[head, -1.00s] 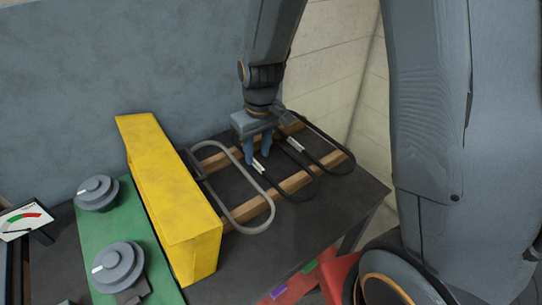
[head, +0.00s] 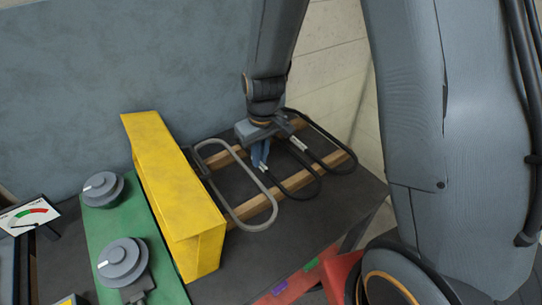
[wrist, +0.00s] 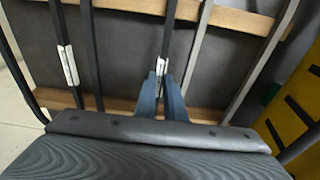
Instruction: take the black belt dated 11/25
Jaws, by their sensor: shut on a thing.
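My gripper (head: 261,163) points down at the rack, its blue fingers shut on one strand of the middle black belt (head: 302,192). In the wrist view the fingertips (wrist: 161,92) are close together on this belt beside its white tag. A second black belt (head: 349,166) lies to the right in the head view, with its own white tag (wrist: 68,65). A grey belt (head: 247,228) lies to the left. The writing on the tags is too small to read, so I cannot tell the dates.
The belts lie across two wooden bars (head: 312,176) on a dark table. A yellow block (head: 180,200) stands left of the grey belt, with a green board and grey round motors beyond it. A wall stands close behind the rack.

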